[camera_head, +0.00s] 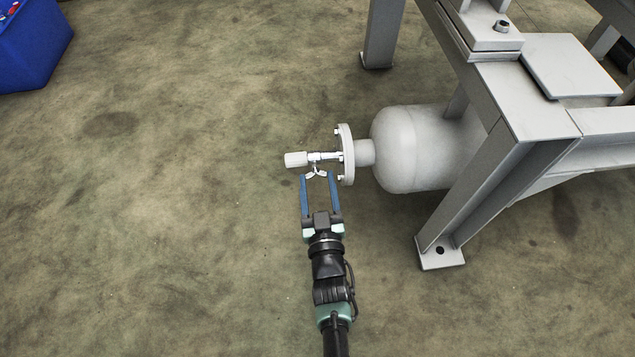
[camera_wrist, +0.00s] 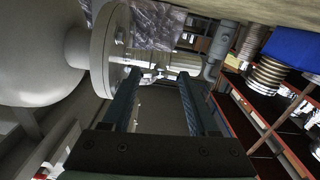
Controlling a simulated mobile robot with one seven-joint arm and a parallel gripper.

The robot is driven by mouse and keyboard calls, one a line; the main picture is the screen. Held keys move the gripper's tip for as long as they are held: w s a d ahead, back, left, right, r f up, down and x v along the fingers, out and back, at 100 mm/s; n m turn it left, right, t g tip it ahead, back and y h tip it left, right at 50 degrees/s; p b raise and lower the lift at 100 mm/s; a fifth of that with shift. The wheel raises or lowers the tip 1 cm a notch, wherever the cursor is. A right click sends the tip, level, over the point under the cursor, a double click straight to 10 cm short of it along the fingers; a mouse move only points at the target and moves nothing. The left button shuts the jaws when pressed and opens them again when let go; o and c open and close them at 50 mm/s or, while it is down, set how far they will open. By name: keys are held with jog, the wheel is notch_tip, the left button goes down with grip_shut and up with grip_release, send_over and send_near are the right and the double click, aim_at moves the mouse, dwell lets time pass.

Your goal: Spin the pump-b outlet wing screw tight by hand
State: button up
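The small, shiny wing screw (camera_head: 316,171) sits on the underside of the outlet fitting, on the metal stem left of the round flange (camera_head: 346,154). A pale cylindrical end piece (camera_head: 296,159) is at the stem's left end. My gripper (camera_head: 318,177) reaches up from below with its two blue fingers apart, their tips at about the wing screw's level. In the wrist view, the wing screw (camera_wrist: 152,77) shows between the fingertips, nearer the left finger (camera_wrist: 122,98). Nothing is gripped. I cannot tell whether a finger touches the screw.
The pale vessel (camera_head: 420,148) is right of the flange, under a grey metal frame (camera_head: 495,190) with legs on the floor. A blue container (camera_head: 30,45) is at the upper left. The floor left of the fitting is clear. Shelves (camera_wrist: 260,125) show in the wrist view.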

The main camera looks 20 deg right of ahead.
jog(key=c, duration=0.8)
jog(key=shift+m, duration=0.3)
jog(key=shift+r+m+p, duration=0.1)
jog(key=shift+m+p, duration=0.7)
jog(key=shift+m, duration=0.4)
jog(key=shift+m+p, duration=0.55)
jog(key=shift+m, duration=1.35)
jog(key=o, duration=1.4)
